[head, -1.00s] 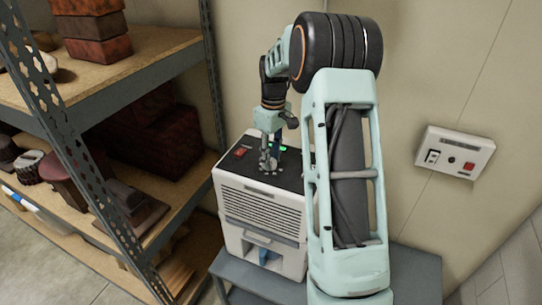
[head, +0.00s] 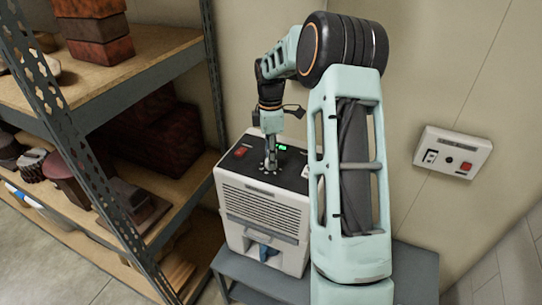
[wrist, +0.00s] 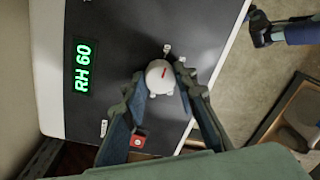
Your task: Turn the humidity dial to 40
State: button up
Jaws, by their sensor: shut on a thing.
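The humidity dial (wrist: 160,76) is a pale round knob with a red pointer mark, on the dark top panel of a white humidifier unit (head: 262,197). My gripper (wrist: 163,88) is shut on the dial, one finger on each side of it, in the wrist view. In the head view my gripper (head: 270,163) points down onto the panel and mostly hides the dial. The green display (wrist: 83,66) reads RH 60; it also shows in the head view (head: 283,148). Small scale labels around the dial are too small to read.
A red switch (wrist: 138,139) sits on the panel near the dial. The unit stands on a grey stand (head: 232,270). Metal shelving (head: 130,85) with several dark objects is close on the left. A wall control box (head: 453,152) is on the right.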

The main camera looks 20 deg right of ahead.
jog(key=shift+n, duration=0.4)
jog(key=o, duration=1.2)
jog(key=shift+c, duration=0.2)
notch_tip(320, 180, up, 12)
jog(key=shift+w, duration=0.3)
jog(key=shift+d, duration=0.15)
